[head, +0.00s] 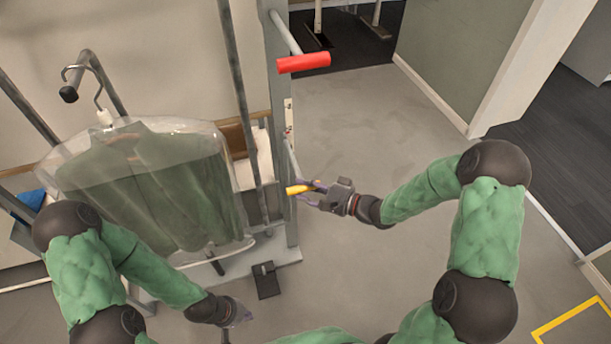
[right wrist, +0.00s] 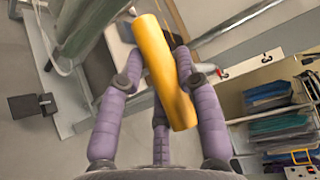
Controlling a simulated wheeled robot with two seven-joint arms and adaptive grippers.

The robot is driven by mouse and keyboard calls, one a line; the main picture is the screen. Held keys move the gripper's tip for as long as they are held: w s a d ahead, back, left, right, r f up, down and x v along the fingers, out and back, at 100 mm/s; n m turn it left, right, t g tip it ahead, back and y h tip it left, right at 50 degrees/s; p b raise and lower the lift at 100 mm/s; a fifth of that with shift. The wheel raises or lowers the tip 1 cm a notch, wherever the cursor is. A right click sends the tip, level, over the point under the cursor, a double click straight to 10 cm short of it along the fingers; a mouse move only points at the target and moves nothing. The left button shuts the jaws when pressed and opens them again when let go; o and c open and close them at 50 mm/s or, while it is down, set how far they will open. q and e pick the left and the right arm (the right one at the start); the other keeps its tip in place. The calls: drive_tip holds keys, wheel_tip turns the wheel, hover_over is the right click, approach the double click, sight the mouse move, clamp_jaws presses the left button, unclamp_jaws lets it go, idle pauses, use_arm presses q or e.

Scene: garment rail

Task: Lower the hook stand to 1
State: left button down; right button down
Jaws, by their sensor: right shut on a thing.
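The hook stand (head: 277,100) is a grey metal upright with a small marked strip (head: 288,118) on its side, too small to read. A red handle (head: 303,63) sticks out near its top, and a yellow handle (head: 299,189) sits lower down. My right gripper (head: 312,190) is shut on the yellow handle. In the right wrist view the yellow handle (right wrist: 170,75) lies between the purple fingers (right wrist: 163,85). My left gripper (head: 238,314) hangs low, away from the stand; its fingers are too small to judge.
A green garment (head: 150,185) in a clear cover hangs from a hanger on a dark-tipped bar (head: 70,93) at the left. A black pedal (head: 266,281) is on the floor by the stand's base. The right wrist view shows shelves of folded cloth (right wrist: 280,125). Floor right of the stand is clear.

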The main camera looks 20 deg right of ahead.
wheel_tip(320, 180, down, 9)
drive_tip(key=b, duration=0.2)
drive_tip(key=shift+s, duration=0.15)
drive_tip(key=c, duration=1.2)
unclamp_jaws()
drive_tip(key=o, duration=0.4)
drive_tip(key=shift+c, duration=0.2)
drive_tip(key=shift+r, duration=0.1)
